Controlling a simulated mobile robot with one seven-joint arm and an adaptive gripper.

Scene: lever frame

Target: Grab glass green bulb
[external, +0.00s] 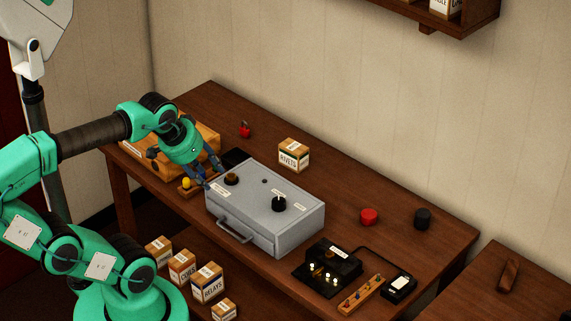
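My gripper (207,172) points down beside the left end of the grey metal case (285,237), near its back corner. Its dark blue-grey fingers look apart, and I see nothing held between them. I cannot make out a green glass bulb; it may be hidden by my green wrist and fingers or be too small to tell. A small yellow bulb-like piece (186,183) sits on a little wooden block just left of my fingers.
A wooden crate (150,166) stands behind my gripper. A RIVETS box (293,156), a red knob-like piece (369,216) and a black one (422,218) stand farther along the table. A black device with small lights (330,268) is at the front right.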

